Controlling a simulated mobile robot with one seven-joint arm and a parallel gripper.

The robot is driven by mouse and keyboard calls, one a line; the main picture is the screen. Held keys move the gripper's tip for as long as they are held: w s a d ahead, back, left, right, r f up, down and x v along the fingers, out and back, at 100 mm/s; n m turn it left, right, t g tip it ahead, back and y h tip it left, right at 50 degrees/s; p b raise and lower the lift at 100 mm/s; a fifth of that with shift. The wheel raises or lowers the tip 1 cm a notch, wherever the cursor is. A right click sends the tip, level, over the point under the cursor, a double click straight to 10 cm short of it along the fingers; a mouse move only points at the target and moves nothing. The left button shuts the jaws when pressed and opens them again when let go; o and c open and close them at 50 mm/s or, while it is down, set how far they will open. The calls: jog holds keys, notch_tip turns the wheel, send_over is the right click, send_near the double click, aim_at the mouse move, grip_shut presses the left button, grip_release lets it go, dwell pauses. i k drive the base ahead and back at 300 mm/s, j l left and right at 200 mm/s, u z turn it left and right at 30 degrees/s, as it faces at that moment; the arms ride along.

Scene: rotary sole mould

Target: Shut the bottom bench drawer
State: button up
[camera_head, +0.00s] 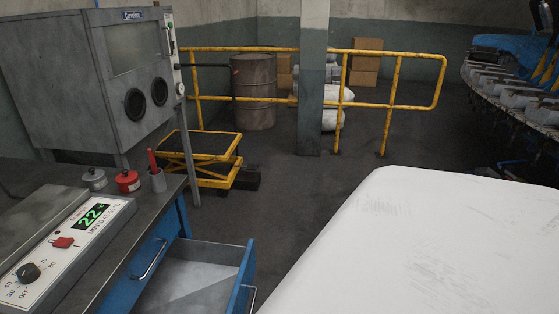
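A blue bench with a dark worktop (112,245) stands at the lower left. An upper blue drawer front (140,275) with a metal handle (150,260) sits flush under the worktop. Below it, a drawer (200,284) with a grey, empty-looking interior is pulled out to the right. Its blue front (247,268) stands well clear of the bench. The picture's bottom edge cuts off the drawer's lower part, so I cannot tell whether another drawer lies beneath. My gripper is not in view.
A large white surface, probably part of my own body, fills the lower right. Open floor (290,205) lies beyond the drawer. A yellow lift table (200,160) and railing (390,105) stand behind.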

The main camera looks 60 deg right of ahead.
aim_at(193, 277)
jog(key=k+j+z, duration=0.2)
jog(key=z, duration=0.95)
jog(key=l+u, duration=0.15)
jog(key=l, duration=0.55)
jog(key=k+j, duration=0.05)
